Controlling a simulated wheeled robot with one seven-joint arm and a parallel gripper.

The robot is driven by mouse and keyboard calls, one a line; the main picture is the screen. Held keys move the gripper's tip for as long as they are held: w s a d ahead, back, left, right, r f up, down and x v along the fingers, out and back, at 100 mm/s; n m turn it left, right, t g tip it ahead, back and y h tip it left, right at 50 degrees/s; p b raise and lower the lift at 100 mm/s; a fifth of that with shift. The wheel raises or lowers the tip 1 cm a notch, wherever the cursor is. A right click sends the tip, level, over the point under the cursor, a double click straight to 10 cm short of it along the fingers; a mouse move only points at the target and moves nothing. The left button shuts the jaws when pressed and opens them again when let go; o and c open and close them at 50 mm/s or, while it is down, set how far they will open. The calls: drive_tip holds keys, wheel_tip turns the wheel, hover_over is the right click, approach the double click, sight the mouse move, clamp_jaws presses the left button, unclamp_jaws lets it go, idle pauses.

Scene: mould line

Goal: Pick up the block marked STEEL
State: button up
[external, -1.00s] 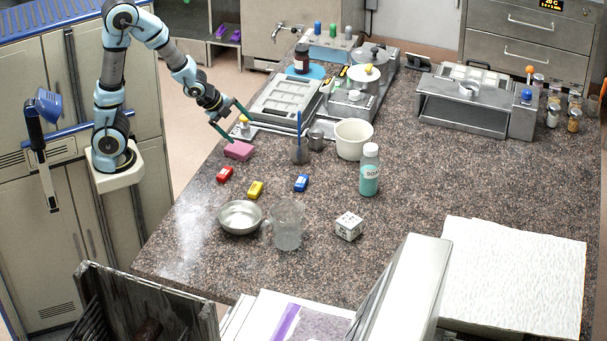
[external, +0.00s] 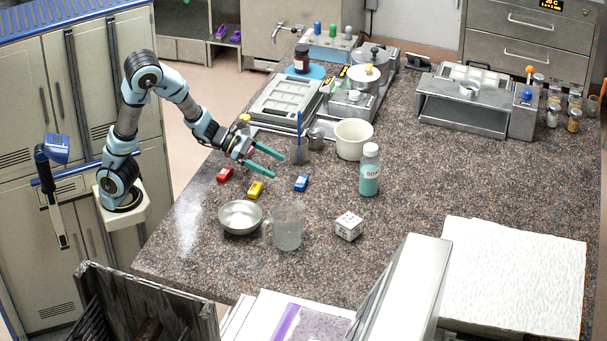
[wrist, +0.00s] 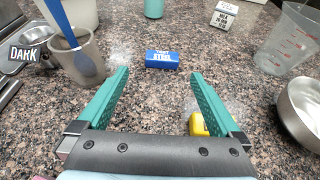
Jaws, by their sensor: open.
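A blue block (external: 301,182) lies on the speckled counter. In the wrist view the blue block (wrist: 162,59) carries white lettering that appears to read STEEL, with a smaller line above it. My gripper (external: 279,165) is open and empty, its green fingers pointing toward the blue block from the left. In the wrist view the block sits beyond the gap between the fingertips (wrist: 160,74), apart from them. A yellow block (external: 256,189) and a red block (external: 225,174) lie to the left; the yellow one (wrist: 199,124) is partly hidden by the right finger.
A grey cup with a blue-handled tool (external: 299,153) stands just behind the gripper. A metal bowl (external: 240,217), clear jug (external: 287,226), white lettered cube (external: 349,226), soap bottle (external: 370,170) and white pot (external: 353,139) stand around.

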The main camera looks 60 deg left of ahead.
sight(299, 180)
drive_tip(key=x, duration=0.4)
drive_tip(key=shift+p+x, duration=0.75)
drive_tip(key=shift+x, duration=1.8)
drive_tip(key=shift+s+d+f, duration=0.1)
drive_tip(key=shift+s, duration=0.05)
drive_tip(key=c, duration=1.2)
drive_tip(key=shift+c, duration=0.2)
